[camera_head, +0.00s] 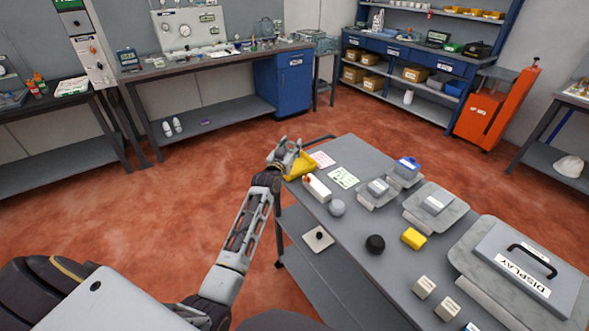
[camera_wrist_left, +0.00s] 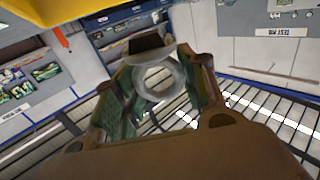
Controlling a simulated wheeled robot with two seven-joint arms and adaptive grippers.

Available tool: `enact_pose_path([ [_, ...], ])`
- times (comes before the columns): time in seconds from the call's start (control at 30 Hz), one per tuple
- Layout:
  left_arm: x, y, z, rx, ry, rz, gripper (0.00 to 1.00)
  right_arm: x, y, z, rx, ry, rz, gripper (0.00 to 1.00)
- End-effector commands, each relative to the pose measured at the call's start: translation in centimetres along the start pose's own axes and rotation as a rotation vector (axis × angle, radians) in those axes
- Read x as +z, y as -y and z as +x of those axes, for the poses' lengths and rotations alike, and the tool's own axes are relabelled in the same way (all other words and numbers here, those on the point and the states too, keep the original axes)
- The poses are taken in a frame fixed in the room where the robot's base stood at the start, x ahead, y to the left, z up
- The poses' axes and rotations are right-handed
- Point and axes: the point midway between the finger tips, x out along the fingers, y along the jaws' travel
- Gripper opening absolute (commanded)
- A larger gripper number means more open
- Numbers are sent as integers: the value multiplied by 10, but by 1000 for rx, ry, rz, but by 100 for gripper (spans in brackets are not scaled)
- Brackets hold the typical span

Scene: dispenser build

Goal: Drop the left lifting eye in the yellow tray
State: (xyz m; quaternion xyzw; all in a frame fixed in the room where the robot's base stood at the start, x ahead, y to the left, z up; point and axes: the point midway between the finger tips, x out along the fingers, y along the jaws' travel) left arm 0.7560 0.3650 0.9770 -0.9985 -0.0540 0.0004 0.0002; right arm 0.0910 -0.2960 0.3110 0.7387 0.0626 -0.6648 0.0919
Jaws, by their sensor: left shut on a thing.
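My left gripper (camera_head: 287,146) is at the far left corner of the grey table, above or beside the yellow tray (camera_head: 303,167); the exact height is hard to tell. In the left wrist view its fingers are closed around a pale grey ring, the lifting eye (camera_wrist_left: 177,71). The eye is too small to make out in the head view. A yellow surface, likely the tray, crosses the top left of the wrist view (camera_wrist_left: 50,14). The arm and gripper hide part of the tray. My right gripper is not in view.
On the grey table (camera_head: 355,238), a white box with a red part (camera_head: 316,187) and a grey round piece (camera_head: 337,208) stand near the tray. Pink and green cards lie behind. A black knob (camera_head: 375,244), a yellow block (camera_head: 414,238) and a display case (camera_head: 530,268) are further right.

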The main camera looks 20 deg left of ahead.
Motion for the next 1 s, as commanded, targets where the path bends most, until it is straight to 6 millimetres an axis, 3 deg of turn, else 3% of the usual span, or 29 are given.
enact_pose_path([
  [0.4, 1, 0, 0, 0, -2, 0, 8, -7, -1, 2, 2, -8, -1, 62],
  [0.43, 1, 0, 0, 0, -2, 0, 43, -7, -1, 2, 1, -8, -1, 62],
  [0.6, 1, 0, 0, 0, -1, 0, 65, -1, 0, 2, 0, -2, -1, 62],
  [0.87, 2, 0, 0, 0, -1, 0, 67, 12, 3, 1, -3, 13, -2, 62],
  [1.0, 2, 0, -1, 0, 1, 0, 67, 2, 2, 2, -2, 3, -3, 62],
])
